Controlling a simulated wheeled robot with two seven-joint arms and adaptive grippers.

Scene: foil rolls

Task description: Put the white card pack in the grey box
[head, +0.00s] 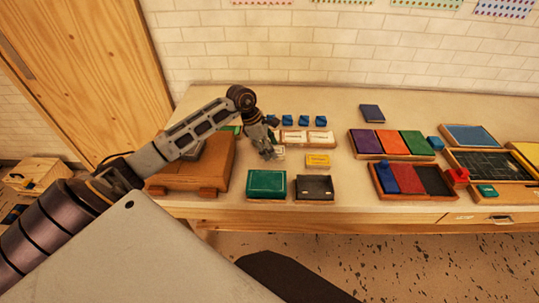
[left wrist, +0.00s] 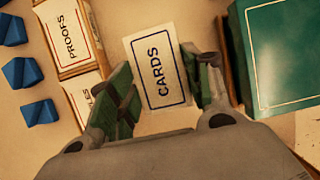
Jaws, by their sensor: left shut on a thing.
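The white card pack (left wrist: 157,66), marked CARDS, is between the fingers of my left gripper (left wrist: 163,92), which is shut on it. In the head view my left gripper (head: 270,152) is over the middle of the table, with the pack (head: 280,154) small and partly hidden at its fingertips. Whether the pack touches the table is hard to tell. The dark grey box (head: 314,188) is at the table's front edge, in front and to the right of the gripper. My right gripper is not in view.
A green box (head: 266,184) stands left of the grey box. A yellow pack (head: 317,160) lies behind the grey box. White packs (head: 295,137) and blue blocks (head: 304,120) are farther back. A brown case (head: 212,165) is under my left arm. Coloured trays (head: 402,157) fill the right.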

